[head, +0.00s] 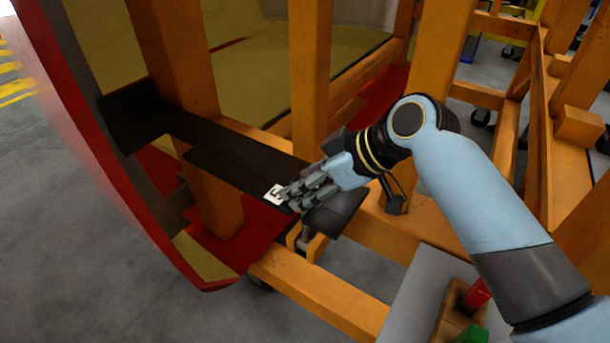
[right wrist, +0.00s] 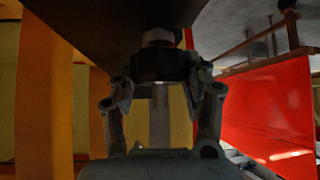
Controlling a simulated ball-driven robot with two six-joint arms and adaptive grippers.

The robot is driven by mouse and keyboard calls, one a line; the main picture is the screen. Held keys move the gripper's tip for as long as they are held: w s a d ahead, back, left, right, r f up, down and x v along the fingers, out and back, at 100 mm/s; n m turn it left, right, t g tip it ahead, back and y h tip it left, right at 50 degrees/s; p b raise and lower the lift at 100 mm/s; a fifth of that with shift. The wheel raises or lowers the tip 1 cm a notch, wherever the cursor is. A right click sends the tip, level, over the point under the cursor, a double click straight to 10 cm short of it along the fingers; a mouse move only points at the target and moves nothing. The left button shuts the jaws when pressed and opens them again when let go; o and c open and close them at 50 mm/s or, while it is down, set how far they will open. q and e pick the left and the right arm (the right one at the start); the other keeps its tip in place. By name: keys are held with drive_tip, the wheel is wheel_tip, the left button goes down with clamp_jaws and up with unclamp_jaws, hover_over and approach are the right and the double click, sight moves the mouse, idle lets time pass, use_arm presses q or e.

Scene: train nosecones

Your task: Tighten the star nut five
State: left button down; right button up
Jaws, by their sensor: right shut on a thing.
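My right gripper (head: 290,203) is at the end of the dark bracket (head: 235,145), beside a white label (head: 275,194) that appears to read 5. In the right wrist view its fingers (right wrist: 162,84) are shut on a dark nut (right wrist: 163,67), one finger on each side. A pale round piece (right wrist: 157,37) sits above the nut, against the bracket's dark underside. A grey shaft (right wrist: 160,118) shows below the nut, between the fingers. In the head view the nut is hidden by the gripper and bracket. My left gripper is out of view.
Orange frame posts (head: 311,75) and beams (head: 320,293) stand close around the gripper. A large red curved shell (head: 95,150) is on the left. A bin with red and green pieces (head: 472,335) is at the lower right. Grey floor (head: 60,250) is clear on the left.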

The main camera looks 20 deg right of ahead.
drive_tip(key=o, duration=1.2)
drive_tip(key=v, duration=1.2)
drive_tip(key=shift+d, duration=0.1)
